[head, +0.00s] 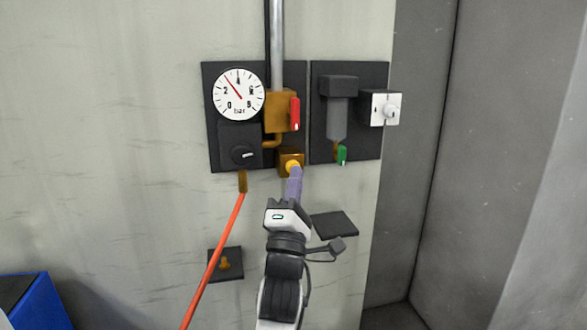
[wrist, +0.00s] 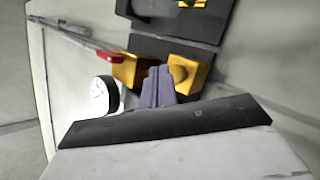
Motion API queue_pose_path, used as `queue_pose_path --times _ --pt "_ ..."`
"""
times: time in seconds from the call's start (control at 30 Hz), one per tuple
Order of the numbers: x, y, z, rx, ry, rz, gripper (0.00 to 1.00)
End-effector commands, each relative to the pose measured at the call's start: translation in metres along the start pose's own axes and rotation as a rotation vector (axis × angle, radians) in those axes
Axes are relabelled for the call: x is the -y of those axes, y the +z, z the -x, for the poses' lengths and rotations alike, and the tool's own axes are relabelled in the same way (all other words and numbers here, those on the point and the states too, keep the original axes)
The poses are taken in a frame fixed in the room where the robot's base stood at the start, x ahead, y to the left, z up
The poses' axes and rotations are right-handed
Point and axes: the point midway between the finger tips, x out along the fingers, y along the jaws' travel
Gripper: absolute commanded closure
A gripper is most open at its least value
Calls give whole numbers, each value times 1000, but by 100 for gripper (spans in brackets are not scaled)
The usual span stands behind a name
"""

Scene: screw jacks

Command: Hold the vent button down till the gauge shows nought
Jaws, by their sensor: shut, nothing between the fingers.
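A red-handled valve (head: 295,113) sits above the button. A green-handled valve (head: 342,155) and a white switch box (head: 385,108) are to the right. A red hose (head: 212,255) runs down on the left. A blue box (head: 38,303) stands at lower left.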

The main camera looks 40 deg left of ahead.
Motion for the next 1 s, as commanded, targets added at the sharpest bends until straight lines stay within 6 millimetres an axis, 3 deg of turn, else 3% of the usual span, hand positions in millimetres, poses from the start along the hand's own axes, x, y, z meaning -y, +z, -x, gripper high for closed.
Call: queue_pose_path --times 1.0 --pt "4 -4 -6 0 0 0 100"
